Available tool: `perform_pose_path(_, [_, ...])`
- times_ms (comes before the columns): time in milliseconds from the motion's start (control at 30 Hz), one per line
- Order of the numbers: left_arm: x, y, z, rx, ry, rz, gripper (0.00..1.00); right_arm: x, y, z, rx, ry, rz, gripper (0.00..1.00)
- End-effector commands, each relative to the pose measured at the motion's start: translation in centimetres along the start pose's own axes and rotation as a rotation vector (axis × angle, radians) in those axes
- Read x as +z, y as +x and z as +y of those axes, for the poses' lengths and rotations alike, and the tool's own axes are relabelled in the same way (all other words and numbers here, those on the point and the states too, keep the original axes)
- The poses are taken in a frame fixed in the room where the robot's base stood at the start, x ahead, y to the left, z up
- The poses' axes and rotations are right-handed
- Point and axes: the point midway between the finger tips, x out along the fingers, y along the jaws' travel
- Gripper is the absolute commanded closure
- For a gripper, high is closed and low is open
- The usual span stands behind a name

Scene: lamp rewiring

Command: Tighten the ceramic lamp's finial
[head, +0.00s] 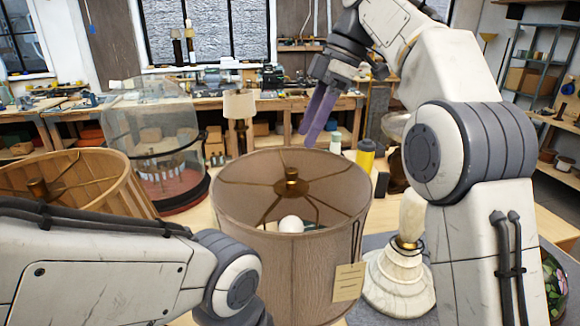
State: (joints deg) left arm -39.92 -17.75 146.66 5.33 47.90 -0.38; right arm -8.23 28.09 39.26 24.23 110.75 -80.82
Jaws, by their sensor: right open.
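A large brown fabric lampshade (290,255) stands in the middle of the head view, its top open towards me. Thin spokes meet at a brass finial (291,184) at its centre. A white bulb (291,224) shows inside the shade. The base under this shade is hidden, so I cannot tell if it is ceramic. My right gripper (309,138), with purple fingers, is open and empty, pointing down above the shade's far rim. In the picture it is above and slightly right of the finial, apart from it. My left gripper is out of view; only its arm shows.
A tan slatted shade (92,180) with a brass fitting stands at left. A glass dome (155,140) is behind it. A yellow bottle (365,158) stands behind the brown shade. A pale turned lamp base (398,285) stands at right. A paper tag (348,283) hangs on the brown shade.

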Motion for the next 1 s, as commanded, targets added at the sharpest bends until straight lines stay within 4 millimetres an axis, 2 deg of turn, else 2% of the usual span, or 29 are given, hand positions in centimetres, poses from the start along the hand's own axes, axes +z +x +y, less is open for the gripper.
perform_pose_path(100, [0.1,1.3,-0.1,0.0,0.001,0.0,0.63,0.3,2.2,-0.2,-0.003,0.002,-0.001,0.38])
perform_pose_path(267, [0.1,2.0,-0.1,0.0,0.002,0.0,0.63,0.2,4.9,-0.2,-0.003,0.003,-0.002,0.38])
perform_pose_path(500, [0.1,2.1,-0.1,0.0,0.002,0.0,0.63,0.0,8.1,-0.1,-0.002,0.002,-0.001,0.38])
perform_pose_path(700, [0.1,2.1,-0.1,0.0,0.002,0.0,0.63,-0.1,9.5,-0.1,-0.001,0.0,-0.001,0.38])
perform_pose_path(967, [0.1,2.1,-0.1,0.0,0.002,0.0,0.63,-0.1,9.6,0.0,0.0,0.001,-0.001,0.38])
perform_pose_path(1000, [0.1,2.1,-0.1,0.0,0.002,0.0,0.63,-0.1,9.6,0.0,0.0,0.001,-0.001,0.42])
